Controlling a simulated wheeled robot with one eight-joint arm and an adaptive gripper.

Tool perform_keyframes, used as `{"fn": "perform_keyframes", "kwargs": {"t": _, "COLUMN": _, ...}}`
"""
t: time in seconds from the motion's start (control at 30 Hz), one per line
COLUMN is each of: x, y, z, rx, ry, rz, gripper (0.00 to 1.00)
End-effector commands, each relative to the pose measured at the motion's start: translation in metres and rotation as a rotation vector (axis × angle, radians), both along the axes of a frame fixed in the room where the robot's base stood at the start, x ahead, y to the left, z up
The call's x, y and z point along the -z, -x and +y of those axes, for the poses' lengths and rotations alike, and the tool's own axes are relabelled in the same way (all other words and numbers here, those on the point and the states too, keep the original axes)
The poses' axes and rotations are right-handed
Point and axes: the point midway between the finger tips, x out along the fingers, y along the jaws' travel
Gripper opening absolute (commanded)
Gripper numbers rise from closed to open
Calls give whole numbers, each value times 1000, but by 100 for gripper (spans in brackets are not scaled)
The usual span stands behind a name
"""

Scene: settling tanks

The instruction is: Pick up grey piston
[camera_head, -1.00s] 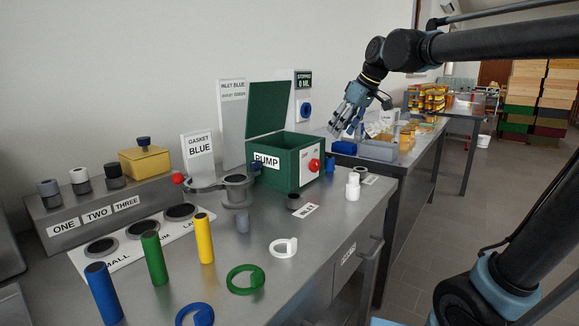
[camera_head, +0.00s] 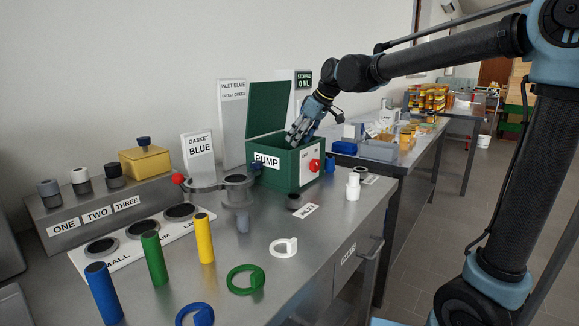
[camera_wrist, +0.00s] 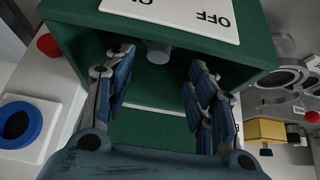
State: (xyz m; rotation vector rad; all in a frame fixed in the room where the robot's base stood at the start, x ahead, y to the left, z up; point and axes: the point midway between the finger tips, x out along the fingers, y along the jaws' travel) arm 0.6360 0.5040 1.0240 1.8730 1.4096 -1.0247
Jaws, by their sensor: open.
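A short pale grey cylinder (camera_wrist: 158,52), which looks like the grey piston, shows in the wrist view inside the green pump box (camera_wrist: 258,42), against the wall below the white ON/OFF panel. My gripper (camera_wrist: 162,66) is open, its fingers on either side of the box opening, with the cylinder ahead and roughly between the fingertips, apart from them. In the head view my gripper (camera_head: 297,136) is over the open green pump box (camera_head: 287,172), tilted down into it. The box's inside is hidden there.
The box's raised green lid (camera_head: 268,108) stands behind my gripper. Blue (camera_head: 103,293), green (camera_head: 154,258) and yellow (camera_head: 204,238) cylinders stand at the bench front. The bench's right front is mostly clear.

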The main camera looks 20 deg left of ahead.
Motion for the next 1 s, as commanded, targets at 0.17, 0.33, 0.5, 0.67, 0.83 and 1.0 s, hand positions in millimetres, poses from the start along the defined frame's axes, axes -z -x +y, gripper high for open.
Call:
{"fn": "perform_keyframes", "kwargs": {"t": 0.17, "x": 14, "y": -3, "z": 9, "rx": -1, "ry": 0, "rz": -1, "gripper": 51}}
{"fn": "perform_keyframes", "kwargs": {"t": 0.33, "x": 19, "y": -4, "z": 12, "rx": 0, "ry": 0, "rz": -1, "gripper": 51}}
{"fn": "perform_keyframes", "kwargs": {"t": 0.5, "x": 30, "y": -8, "z": 22, "rx": -1, "ry": 0, "rz": -1, "gripper": 51}}
{"fn": "perform_keyframes", "kwargs": {"t": 0.67, "x": 48, "y": -13, "z": 34, "rx": -1, "ry": 0, "rz": -1, "gripper": 51}}
{"fn": "perform_keyframes", "kwargs": {"t": 0.83, "x": 58, "y": -15, "z": 40, "rx": 1, "ry": 0, "rz": -1, "gripper": 51}}
{"fn": "perform_keyframes", "kwargs": {"t": 1.0, "x": 58, "y": -15, "z": 40, "rx": 1, "ry": 0, "rz": -1, "gripper": 51}}
